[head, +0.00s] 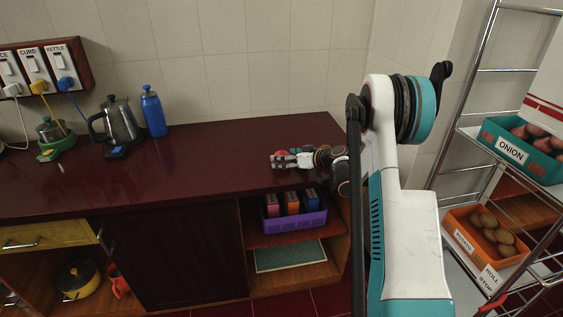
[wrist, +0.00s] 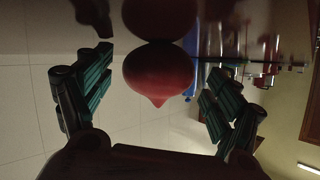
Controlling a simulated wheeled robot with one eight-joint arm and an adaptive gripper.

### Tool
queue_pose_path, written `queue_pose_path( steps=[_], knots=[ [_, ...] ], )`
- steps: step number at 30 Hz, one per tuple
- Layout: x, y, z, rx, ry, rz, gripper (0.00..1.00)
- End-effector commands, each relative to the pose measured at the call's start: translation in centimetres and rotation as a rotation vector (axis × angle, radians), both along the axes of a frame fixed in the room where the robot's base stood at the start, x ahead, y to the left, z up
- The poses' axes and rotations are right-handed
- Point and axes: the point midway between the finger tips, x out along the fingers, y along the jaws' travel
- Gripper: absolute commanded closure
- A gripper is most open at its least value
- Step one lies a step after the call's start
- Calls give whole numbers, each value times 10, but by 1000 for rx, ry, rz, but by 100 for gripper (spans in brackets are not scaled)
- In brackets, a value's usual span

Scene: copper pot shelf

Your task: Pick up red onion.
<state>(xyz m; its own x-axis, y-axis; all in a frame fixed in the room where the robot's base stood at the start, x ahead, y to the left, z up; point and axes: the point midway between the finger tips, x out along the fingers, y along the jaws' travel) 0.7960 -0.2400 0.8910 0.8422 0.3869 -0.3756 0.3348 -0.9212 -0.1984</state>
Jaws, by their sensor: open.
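The red onion (wrist: 158,75) is in the wrist view, between the two fingers of my gripper (head: 284,160) or just ahead of them. A gap shows on each side, and the fingers are open and not closed on it. The wrist picture appears upside down, with the onion's pointed tip toward the bottom. In the head view, a small red part of the onion (head: 282,152) shows behind the fingers. The onion rests on the glossy dark red counter (head: 215,165), which mirrors it; my gripper hides most of it from the head camera.
A kettle (head: 119,122) and blue bottle (head: 153,112) stand at the left on the counter. A purple basket (head: 295,222) sits on the shelf below. At the right, a rack holds an onion crate (head: 512,150) and a potato crate (head: 478,250). The counter left of my gripper is clear.

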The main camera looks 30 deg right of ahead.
Motion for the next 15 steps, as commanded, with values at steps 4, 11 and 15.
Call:
queue_pose_path(
  steps=[4,11,15],
  knots=[
    [1,0,0,0,0,-1,16],
    [1,0,1,0,0,-1,57],
    [1,0,1,0,0,-1,69]
  ],
)
